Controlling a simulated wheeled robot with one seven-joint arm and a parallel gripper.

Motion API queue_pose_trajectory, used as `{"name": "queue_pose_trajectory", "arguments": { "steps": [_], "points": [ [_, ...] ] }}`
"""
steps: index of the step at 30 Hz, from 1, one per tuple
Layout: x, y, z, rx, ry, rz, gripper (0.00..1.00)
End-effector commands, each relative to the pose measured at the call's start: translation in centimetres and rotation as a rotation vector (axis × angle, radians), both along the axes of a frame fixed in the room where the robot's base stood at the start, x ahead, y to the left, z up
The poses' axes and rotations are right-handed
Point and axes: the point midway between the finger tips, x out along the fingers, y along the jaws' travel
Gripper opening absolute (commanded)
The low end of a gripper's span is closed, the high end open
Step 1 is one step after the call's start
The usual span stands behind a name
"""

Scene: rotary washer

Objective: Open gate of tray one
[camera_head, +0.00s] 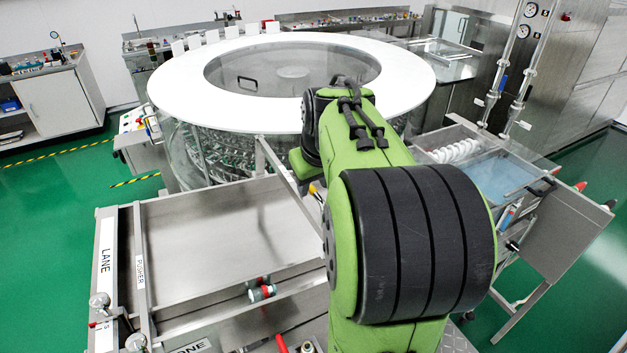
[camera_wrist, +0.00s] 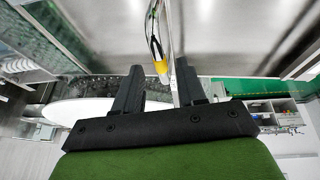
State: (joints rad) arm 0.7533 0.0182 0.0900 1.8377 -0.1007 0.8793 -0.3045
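A steel tray (camera_head: 215,225) lies at the lower left in the head view, with "LANE" and "PUSHER" labels at its left end. A partly cut-off label ending in "ONE" (camera_head: 190,347) shows at its front. A thin metal bar (camera_head: 283,172), which looks like the gate, stands along its far right side. A yellow-tipped part (camera_wrist: 161,67) hangs on a thin bar in the wrist view. My gripper (camera_wrist: 159,65) is open, and the yellow tip appears between its fingertips; I cannot tell if they touch. In the head view my arm hides the gripper.
A round washer with a white ring top (camera_head: 185,85) stands behind the tray. A side table (camera_head: 490,175) with a white coil is at the right. Green floor is clear at the left.

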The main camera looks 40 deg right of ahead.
Motion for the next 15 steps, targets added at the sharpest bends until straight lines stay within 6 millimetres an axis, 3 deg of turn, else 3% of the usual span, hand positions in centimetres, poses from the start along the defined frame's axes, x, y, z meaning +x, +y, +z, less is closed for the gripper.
{"name": "queue_pose_trajectory", "arguments": {
  "steps": [4, 7, 15],
  "points": [
    [-0.1, 0.0, 0.0, 0.002, 0.003, 0.000, 0.40],
    [-0.4, 0.2, 1.1, 0.000, 0.000, 0.000, 0.40],
    [-3.0, 1.6, 8.0, -0.003, -0.003, 0.000, 0.40]
  ]
}}
